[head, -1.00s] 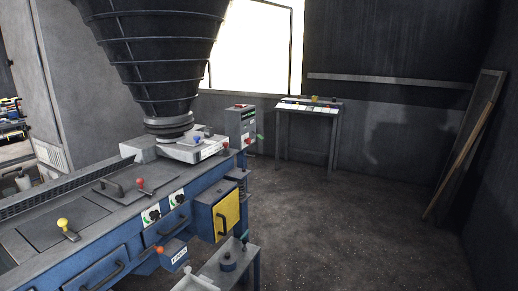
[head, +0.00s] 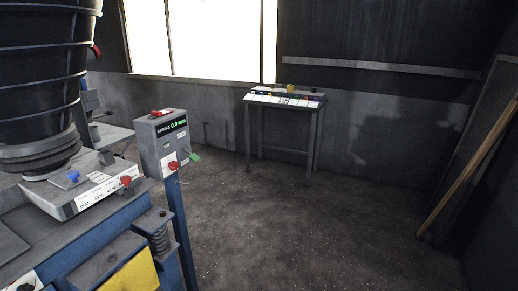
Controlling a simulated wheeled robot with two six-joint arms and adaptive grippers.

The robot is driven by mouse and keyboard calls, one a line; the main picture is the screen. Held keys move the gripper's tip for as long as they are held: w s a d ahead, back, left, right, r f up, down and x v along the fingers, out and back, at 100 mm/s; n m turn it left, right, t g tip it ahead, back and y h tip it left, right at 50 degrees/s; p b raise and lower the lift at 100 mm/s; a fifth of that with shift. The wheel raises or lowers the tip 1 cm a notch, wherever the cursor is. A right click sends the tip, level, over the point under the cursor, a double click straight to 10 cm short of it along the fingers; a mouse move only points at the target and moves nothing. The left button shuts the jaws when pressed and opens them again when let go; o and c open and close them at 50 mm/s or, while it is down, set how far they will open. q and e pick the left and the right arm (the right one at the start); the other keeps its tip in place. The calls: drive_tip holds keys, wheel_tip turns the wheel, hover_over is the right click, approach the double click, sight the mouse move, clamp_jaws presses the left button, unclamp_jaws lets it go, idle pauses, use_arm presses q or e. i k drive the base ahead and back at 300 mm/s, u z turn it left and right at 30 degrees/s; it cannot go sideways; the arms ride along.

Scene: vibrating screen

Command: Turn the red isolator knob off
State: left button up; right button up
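A grey control box (head: 163,140) stands on a blue post at the right end of the machine, left of the middle of the head view. It has a lit green readout on its front. A red knob (head: 173,165), which looks like the isolator knob, sits on a white plate low on that front. A green tag (head: 194,157) sticks out beside it. The knob is too small to read its position. Neither of my grippers shows in the view.
The blue machine with its black ribbed hopper (head: 38,80) fills the left side. A red ball knob (head: 126,181) and a blue one (head: 73,176) are on its grey base. A small table (head: 284,98) stands by the back wall. The floor (head: 300,220) to the right is clear.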

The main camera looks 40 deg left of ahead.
sight(174, 165)
drive_tip(key=z, duration=0.1)
drive_tip(key=i, duration=1.7)
drive_tip(key=u, duration=0.5)
drive_tip(key=i, duration=0.95)
drive_tip(key=u, duration=1.6)
drive_tip(key=i, duration=0.9)
drive_tip(key=u, duration=0.8)
